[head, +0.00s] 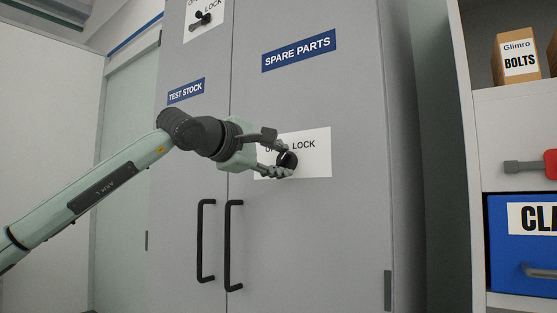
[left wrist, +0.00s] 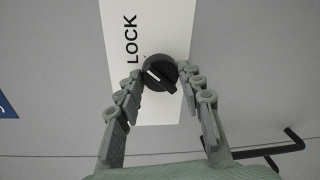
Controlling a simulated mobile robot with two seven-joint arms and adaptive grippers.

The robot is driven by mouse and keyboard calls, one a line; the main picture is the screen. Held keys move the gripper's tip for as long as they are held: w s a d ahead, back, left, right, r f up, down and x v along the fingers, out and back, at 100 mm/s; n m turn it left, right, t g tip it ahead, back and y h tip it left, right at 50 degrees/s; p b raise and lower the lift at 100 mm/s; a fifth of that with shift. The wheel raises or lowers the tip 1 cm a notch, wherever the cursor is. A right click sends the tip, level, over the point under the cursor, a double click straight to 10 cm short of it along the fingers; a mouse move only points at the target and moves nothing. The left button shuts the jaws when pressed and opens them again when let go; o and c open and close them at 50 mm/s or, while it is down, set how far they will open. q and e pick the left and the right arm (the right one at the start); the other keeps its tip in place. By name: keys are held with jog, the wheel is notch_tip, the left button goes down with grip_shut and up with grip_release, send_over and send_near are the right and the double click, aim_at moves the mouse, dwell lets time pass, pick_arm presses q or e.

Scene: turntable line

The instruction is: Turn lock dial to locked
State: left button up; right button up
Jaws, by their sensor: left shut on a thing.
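The black lock dial (head: 289,160) sits on a white label plate (head: 319,162) on the grey cabinet door marked SPARE PARTS. The plate carries the word LOCK; another word beside it is mostly hidden by my gripper. My left gripper (head: 284,160) is shut on the dial, with a finger on either side. In the left wrist view the dial (left wrist: 160,72) lies between the fingertips (left wrist: 162,77). Its short slanted white mark is on the side facing the printed word LOCK. I cannot tell its exact setting. My right gripper is not in view.
Two black vertical door handles (head: 233,245) are below the dial. The left door is marked TEST STOCK and has a similar dial (head: 203,19) higher up. At right stands a shelf with a BOLTS box (head: 517,58) and a blue drawer (head: 500,245).

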pick_arm(q)
jog(key=shift+m, duration=0.4)
jog(key=o, duration=1.2)
jog(key=v, duration=1.2)
